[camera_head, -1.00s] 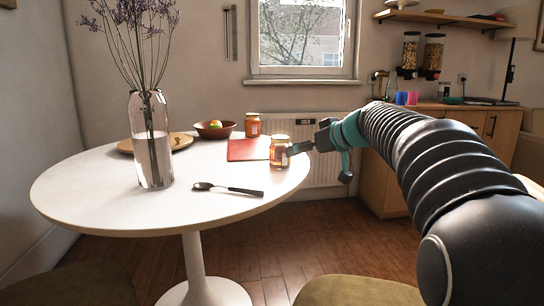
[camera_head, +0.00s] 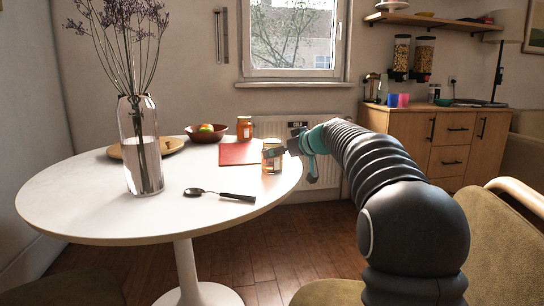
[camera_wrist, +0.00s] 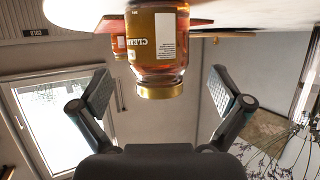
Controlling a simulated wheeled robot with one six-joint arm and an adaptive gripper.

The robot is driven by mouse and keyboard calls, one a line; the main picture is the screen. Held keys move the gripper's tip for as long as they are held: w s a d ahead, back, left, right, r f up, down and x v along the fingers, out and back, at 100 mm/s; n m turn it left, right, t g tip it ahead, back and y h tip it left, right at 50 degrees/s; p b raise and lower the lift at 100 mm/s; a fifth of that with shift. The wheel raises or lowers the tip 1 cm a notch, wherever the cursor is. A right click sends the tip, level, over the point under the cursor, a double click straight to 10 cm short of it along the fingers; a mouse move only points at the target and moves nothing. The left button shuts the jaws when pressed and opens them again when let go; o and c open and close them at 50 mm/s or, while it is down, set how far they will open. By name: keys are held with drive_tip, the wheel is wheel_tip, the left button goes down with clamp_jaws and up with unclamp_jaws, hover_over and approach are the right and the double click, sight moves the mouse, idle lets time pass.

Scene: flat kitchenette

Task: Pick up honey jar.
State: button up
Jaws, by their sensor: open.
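A glass jar of amber contents with a gold lid (camera_head: 272,166), the likely honey jar, stands upright near the right edge of the white round table (camera_head: 90,205). In the wrist view, which is upside down, the jar (camera_wrist: 157,50) is large, with a white label and partly readable lettering. My gripper (camera_wrist: 160,88) is open and empty, with one finger on each side of the jar's line; I cannot tell how deep the jar sits between them. In the head view a finger overlaps the jar's upper part. A second, orange jar (camera_head: 244,128) stands farther back.
A red flat item (camera_head: 238,153) lies behind the near jar. A bowl of fruit (camera_head: 207,133), a wooden board (camera_head: 170,146), a glass vase with stems (camera_head: 140,150) and a spoon (camera_head: 225,195) are on the table. A chair (camera_head: 505,235) stands at the right.

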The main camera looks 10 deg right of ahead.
drive_tip(key=x, duration=0.4)
drive_tip(key=shift+w+f+p, duration=0.15)
drive_tip(key=shift+w+p, duration=0.1)
drive_tip(key=shift+p, duration=0.1)
drive_tip(key=c, duration=1.5)
drive_tip(key=shift+c, duration=1.2)
drive_tip(key=shift+r, duration=0.2)
